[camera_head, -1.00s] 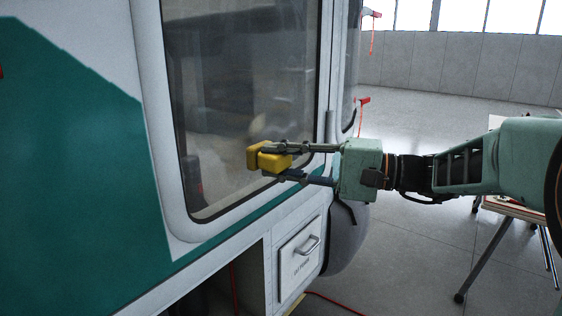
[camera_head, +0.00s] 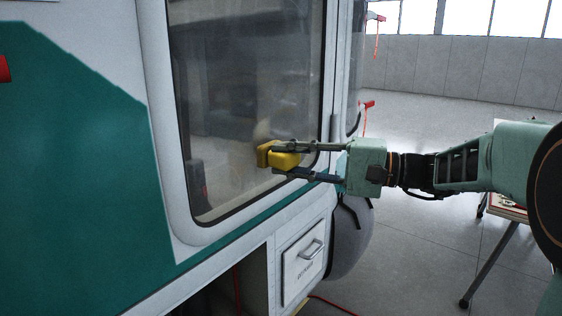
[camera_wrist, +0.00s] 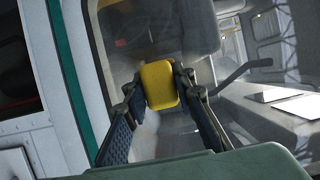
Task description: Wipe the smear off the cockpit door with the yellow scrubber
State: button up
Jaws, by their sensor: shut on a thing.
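The yellow scrubber (camera_head: 283,160) is held between the two fingers of my gripper (camera_head: 290,160), in front of the lower right part of the cockpit door window (camera_head: 235,85). It also shows in the wrist view (camera_wrist: 159,86), with a finger on each side. A faint hazy smear (camera_head: 262,128) shows on the glass just above the scrubber; its lower part is hidden behind the scrubber. The scrubber is at or very near the glass; I cannot tell if it touches.
A door handle (camera_head: 335,128) stands on the frame right of the window. A table (camera_head: 508,206) stands at the right, under my arm. Open floor (camera_head: 430,130) lies behind.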

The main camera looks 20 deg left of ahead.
jog(key=shift+w+d, duration=0.25)
jog(key=shift+w, duration=0.35)
jog(key=shift+a+r+p, duration=0.1)
jog(key=shift+r+p, duration=0.45)
jog(key=shift+r, duration=0.45)
jog(key=shift+s+a+f+b, duration=0.1)
jog(key=shift+s+a+b, duration=0.15)
jog(key=shift+s+b, duration=0.35)
jog(key=shift+s+a+b, duration=0.3)
jog(key=shift+s+b, duration=0.05)
jog(key=shift+s, duration=0.3)
jog(key=shift+s+a+b, duration=0.3)
jog(key=shift+s+b, duration=0.05)
jog(key=shift+s, duration=0.25)
jog(key=shift+w+d+r+p, duration=0.3)
jog(key=shift+w+r, duration=0.05)
jog(key=shift+w, duration=0.25)
jog(key=shift+w+d+r+p, duration=0.3)
jog(key=shift+w+r, duration=0.1)
jog(key=shift+w, duration=0.25)
jog(key=shift+w+d+r+p, duration=0.3)
jog(key=shift+w+r, duration=0.05)
jog(key=shift+w, duration=0.25)
jog(key=shift+d, duration=0.1)
